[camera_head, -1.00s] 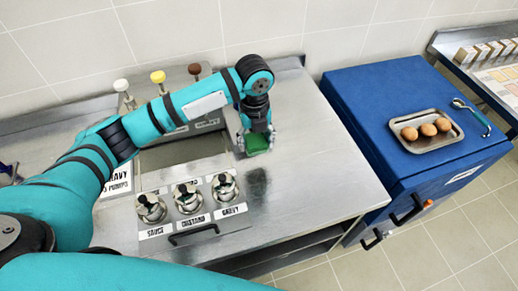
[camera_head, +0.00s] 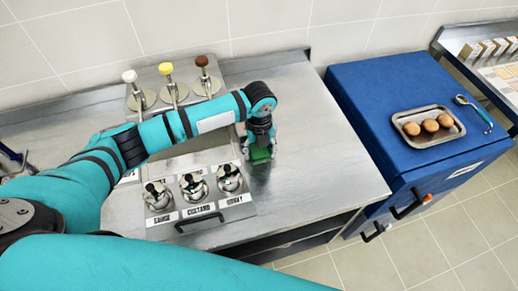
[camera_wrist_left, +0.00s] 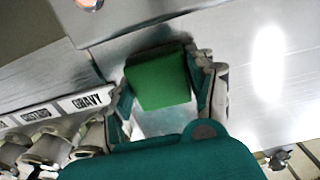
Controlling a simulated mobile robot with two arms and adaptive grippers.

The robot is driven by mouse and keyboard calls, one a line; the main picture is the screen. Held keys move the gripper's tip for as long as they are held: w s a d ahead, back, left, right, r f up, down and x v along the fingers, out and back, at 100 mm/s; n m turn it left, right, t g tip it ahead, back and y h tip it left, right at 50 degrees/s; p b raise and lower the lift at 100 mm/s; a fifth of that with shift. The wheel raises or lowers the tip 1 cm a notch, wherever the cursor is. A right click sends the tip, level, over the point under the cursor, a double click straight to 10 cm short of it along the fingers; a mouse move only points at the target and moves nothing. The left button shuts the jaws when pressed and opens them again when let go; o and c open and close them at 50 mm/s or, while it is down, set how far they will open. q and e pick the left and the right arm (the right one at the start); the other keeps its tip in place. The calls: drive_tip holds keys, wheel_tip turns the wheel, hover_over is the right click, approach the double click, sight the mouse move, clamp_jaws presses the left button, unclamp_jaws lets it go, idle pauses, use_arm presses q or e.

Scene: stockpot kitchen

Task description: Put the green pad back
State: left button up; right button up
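The green pad (camera_head: 260,155) is a small green block at the tip of my left gripper (camera_head: 259,146), right of the gravy pot. In the left wrist view the pad (camera_wrist_left: 160,80) sits between the two fingers of my left gripper (camera_wrist_left: 165,95), which is shut on it. The pad is low over the steel counter (camera_head: 315,160); I cannot tell whether it touches the surface. My right gripper is not in view.
Lidded pots labelled sauce, custard and gravy (camera_head: 230,180) stand in a holder left of the gripper. Three pumps (camera_head: 167,80) stand behind. A blue cabinet (camera_head: 360,95) at the right bears a tray (camera_head: 410,143) of brown eggs. The counter's right side is clear.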

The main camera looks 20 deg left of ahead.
sight(259, 150)
use_arm(q)
drive_tip(key=o, duration=0.4)
drive_tip(key=shift+r, duration=0.25)
wheel_tip(259, 150, up, 12)
drive_tip(key=b, duration=0.1)
drive_tip(key=shift+b, duration=0.3)
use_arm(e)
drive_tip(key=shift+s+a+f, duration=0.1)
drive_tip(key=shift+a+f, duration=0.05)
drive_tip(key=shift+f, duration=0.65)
use_arm(q)
drive_tip(key=shift+f, duration=0.1)
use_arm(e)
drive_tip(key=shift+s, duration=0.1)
